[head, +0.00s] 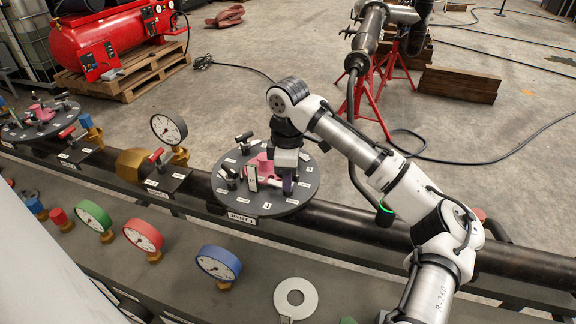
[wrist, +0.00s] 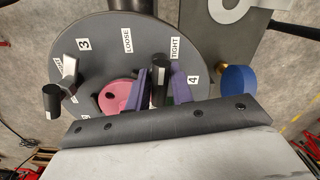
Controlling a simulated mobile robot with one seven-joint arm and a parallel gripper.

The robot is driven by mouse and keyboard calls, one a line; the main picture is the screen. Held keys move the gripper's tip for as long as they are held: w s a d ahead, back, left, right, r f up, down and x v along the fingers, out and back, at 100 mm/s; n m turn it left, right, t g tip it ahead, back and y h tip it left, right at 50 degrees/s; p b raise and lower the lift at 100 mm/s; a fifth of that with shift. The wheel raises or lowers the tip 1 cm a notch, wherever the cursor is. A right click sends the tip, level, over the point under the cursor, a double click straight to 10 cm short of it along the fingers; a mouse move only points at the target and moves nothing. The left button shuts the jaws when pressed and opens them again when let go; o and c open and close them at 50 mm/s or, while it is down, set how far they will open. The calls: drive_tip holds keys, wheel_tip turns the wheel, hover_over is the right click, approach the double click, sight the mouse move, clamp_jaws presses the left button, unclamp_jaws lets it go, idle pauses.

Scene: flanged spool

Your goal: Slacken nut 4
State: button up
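The round dark flange plate (head: 222,190) carries several nuts with black handles around a pink hub (head: 266,166). My gripper (head: 287,184) points down at its near right side, by the label 4. In the wrist view my gripper's purple fingers (wrist: 161,90) stand on both sides of nut 4's black handle (wrist: 159,68), close against it, and look shut on it. This handle is nearer the TIGHT label than the LOOSE label. The nut's base is hidden behind my gripper. Nut 3's handle (wrist: 51,98) stands apart to the left.
A black gauge (head: 168,129) stands left of the flange. Red (head: 143,236), green (head: 95,217) and blue (head: 218,263) gauges line the near bench. Another flange (head: 40,120) is at the far left.

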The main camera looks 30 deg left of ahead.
drive_tip(key=n+b, duration=0.2)
drive_tip(key=n, duration=0.1)
drive_tip(key=shift+f+n, duration=0.2)
drive_tip(key=shift+n, duration=0.1)
drive_tip(key=shift+r+n, duration=0.35)
drive_tip(key=shift+n, duration=0.15)
drive_tip(key=n+p, duration=0.3)
drive_tip(key=n, duration=0.1)
drive_tip(key=n+p, duration=0.1)
drive_tip(key=n, duration=0.3)
drive_tip(key=shift+r+p, duration=0.15)
drive_tip(key=shift+p, duration=0.5)
drive_tip(key=shift+m+p, duration=0.45)
drive_tip(key=shift+m, duration=0.35)
drive_tip(key=shift+r+m+p, duration=0.25)
drive_tip(key=shift+m+p, duration=0.25)
drive_tip(key=shift+p, duration=0.15)
wheel_tip(320, 180, up, 6)
drive_tip(key=p, duration=0.4)
drive_tip(key=shift+p, duration=0.4)
